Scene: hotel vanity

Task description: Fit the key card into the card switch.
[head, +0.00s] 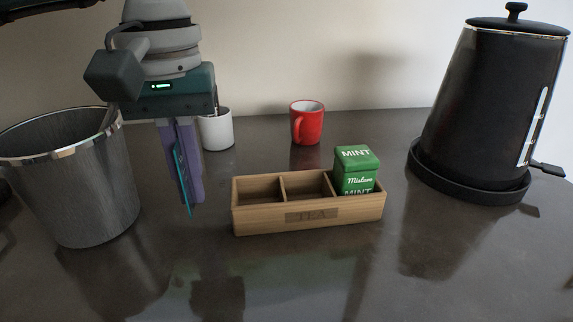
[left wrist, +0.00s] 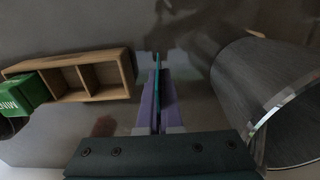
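My left gripper (head: 188,192) hangs fingers-down above the dark counter, between the grey bin and the tea box. Its purple fingers are shut on a thin teal card (head: 181,172), which I take for the key card. The card is held upright on edge and sticks out a little past the fingertips. In the left wrist view the card (left wrist: 157,68) shows as a thin teal line between the fingers of the left gripper (left wrist: 156,95). I cannot make out the card switch in either view. My right gripper is not in view.
A grey bin (head: 75,190) stands left of the gripper. A wooden tea box (head: 312,215) with a green mint tin (head: 357,170) is to its right. Behind are a white cup (head: 216,132) and red mug (head: 307,122). A black kettle (head: 490,100) stands far right. The front counter is clear.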

